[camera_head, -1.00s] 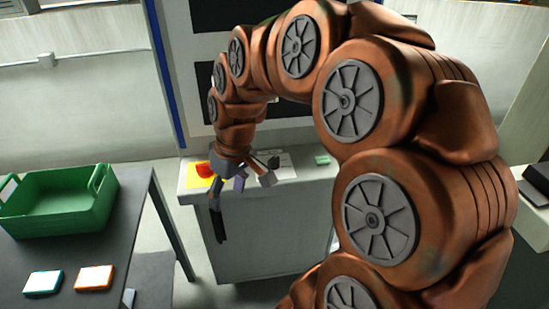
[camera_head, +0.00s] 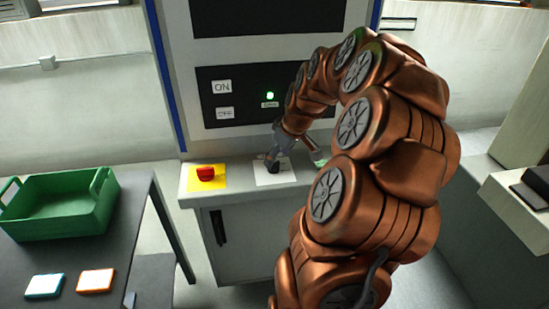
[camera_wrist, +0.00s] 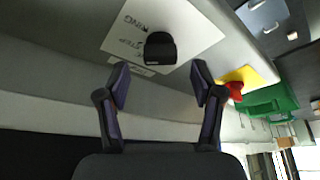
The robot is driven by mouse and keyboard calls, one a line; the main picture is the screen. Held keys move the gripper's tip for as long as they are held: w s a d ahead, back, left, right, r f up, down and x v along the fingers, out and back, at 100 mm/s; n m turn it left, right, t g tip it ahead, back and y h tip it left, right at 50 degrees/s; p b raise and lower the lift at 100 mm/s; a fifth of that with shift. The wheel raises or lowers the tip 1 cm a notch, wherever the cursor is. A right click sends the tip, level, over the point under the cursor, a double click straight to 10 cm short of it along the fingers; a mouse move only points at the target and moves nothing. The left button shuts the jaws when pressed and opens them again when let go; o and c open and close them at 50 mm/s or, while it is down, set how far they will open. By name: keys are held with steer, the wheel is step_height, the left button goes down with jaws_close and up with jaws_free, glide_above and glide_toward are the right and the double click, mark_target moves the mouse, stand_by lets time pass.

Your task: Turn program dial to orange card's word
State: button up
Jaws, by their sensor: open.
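The program dial is a black knob (camera_wrist: 160,48) on a white label plate (camera_wrist: 190,28), which also shows in the head view (camera_head: 287,179). Printed words, partly hidden, surround the knob; "RING" and "STEP" can be read in the wrist view. My gripper (camera_wrist: 159,83) is open and empty, its two fingertips apart just short of the knob, one toward each side of it. In the head view my gripper (camera_head: 279,150) is over the plate and partly covers it. The orange card (camera_head: 95,280) lies on the dark table at the lower left; its word is too small to read.
A red button (camera_head: 206,173) on a yellow plate is left of the dial. A green bin (camera_head: 60,205) and a blue-edged card (camera_head: 44,286) are on the left table. A panel with ON and OFF labels (camera_head: 222,87) and a lit green lamp (camera_head: 270,96) rises behind.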

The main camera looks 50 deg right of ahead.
mark_target(275, 163)
steer(key=shift+p+x, duration=0.4)
steer(key=shift+x, duration=1.05)
steer(key=shift+c, duration=0.2)
steer(key=c, duration=1.1)
